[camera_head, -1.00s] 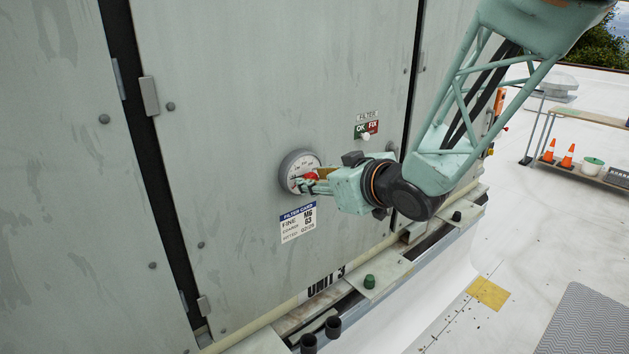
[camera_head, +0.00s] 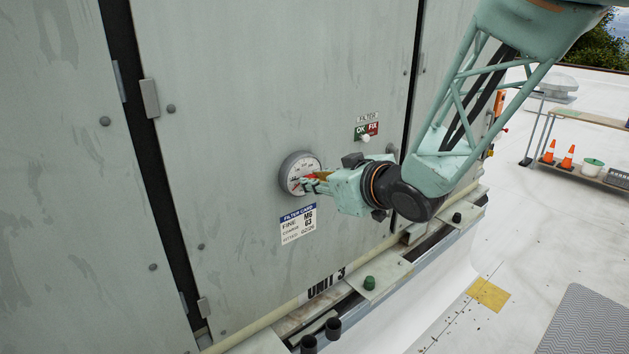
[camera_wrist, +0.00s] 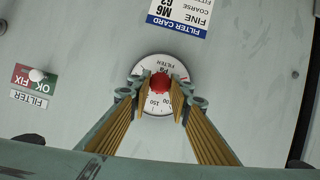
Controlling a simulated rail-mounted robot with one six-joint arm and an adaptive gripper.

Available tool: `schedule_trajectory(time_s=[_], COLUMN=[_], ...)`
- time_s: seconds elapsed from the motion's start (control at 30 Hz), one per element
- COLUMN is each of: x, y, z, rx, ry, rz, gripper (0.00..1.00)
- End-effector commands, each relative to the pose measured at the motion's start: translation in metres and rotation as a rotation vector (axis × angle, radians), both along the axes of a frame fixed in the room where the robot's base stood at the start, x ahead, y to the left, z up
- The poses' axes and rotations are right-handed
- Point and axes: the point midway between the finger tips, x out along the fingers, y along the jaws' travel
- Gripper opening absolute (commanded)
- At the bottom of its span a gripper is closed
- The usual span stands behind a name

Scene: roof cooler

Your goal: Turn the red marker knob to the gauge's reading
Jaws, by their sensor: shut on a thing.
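The round white gauge (camera_head: 293,185) with a grey rim is on the cabinet panel; it also shows in the wrist view (camera_wrist: 150,105). The red marker knob (camera_wrist: 159,83) sits at the middle of its dial. My gripper (camera_head: 311,184) is at the gauge face. In the wrist view its two fingers (camera_wrist: 161,85) stand on either side of the knob, shut on it. A short red mark shows near the dial's right edge in the wrist view. The numbers 100 and 150 are partly readable there. The fingers and knob hide part of the dial, and I cannot make out the needle's reading.
A filter card (camera_head: 298,223) is on the panel below the gauge. A green and red OK/FIX plate (camera_head: 367,131) with a white knob is at the upper right. A door hinge (camera_head: 149,96) sticks out at the left. The panel around the gauge is otherwise flat.

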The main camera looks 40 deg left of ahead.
Motion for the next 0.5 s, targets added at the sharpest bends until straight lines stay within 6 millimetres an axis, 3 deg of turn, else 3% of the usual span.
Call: schedule_trajectory(time_s=[0.5], x=[0.0018], y=[-0.0005], z=[0.0033], rx=[0.03], ry=[0.121], rz=[-0.001], gripper=[0.08])
